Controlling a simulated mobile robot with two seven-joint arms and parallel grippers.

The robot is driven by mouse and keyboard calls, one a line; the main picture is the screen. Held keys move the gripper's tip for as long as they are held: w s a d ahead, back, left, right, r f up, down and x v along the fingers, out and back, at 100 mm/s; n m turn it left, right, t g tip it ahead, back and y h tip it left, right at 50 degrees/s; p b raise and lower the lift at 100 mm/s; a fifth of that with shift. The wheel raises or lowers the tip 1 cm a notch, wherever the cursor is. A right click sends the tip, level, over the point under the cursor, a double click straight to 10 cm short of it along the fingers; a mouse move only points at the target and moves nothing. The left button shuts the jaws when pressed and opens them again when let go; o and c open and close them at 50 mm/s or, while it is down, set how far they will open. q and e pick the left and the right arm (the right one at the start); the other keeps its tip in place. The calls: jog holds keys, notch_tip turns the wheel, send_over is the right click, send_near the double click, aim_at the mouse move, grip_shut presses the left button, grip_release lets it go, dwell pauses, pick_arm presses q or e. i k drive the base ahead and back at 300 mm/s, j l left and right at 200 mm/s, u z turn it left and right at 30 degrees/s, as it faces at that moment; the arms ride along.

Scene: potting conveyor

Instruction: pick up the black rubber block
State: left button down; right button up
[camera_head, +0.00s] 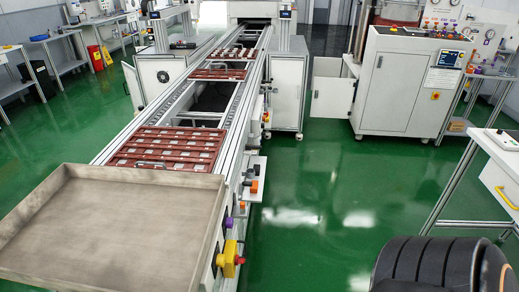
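I cannot make out a black rubber block anywhere in the head view. The large shallow metal tray (112,232) at the near end of the conveyor looks empty. Neither of my grippers is in view.
The conveyor (192,98) runs away from the tray and carries red-brown pallets (170,148) with small pale parts. A yellow-and-red switch box (230,259) sticks out beside the tray. A white cabinet (405,85) and a white workbench (495,160) stand to the right. The green floor between is clear.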

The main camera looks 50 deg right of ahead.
aim_at(257, 167)
jog(key=i+l, duration=0.1)
jog(key=l, duration=0.45)
jog(key=i+l, duration=0.1)
jog(key=l, duration=0.5)
jog(key=i+l, duration=0.1)
jog(key=l, duration=0.45)
jog(key=i+l, duration=0.15)
jog(key=l, duration=0.4)
jog(key=i+l, duration=0.1)
jog(key=l, duration=0.45)
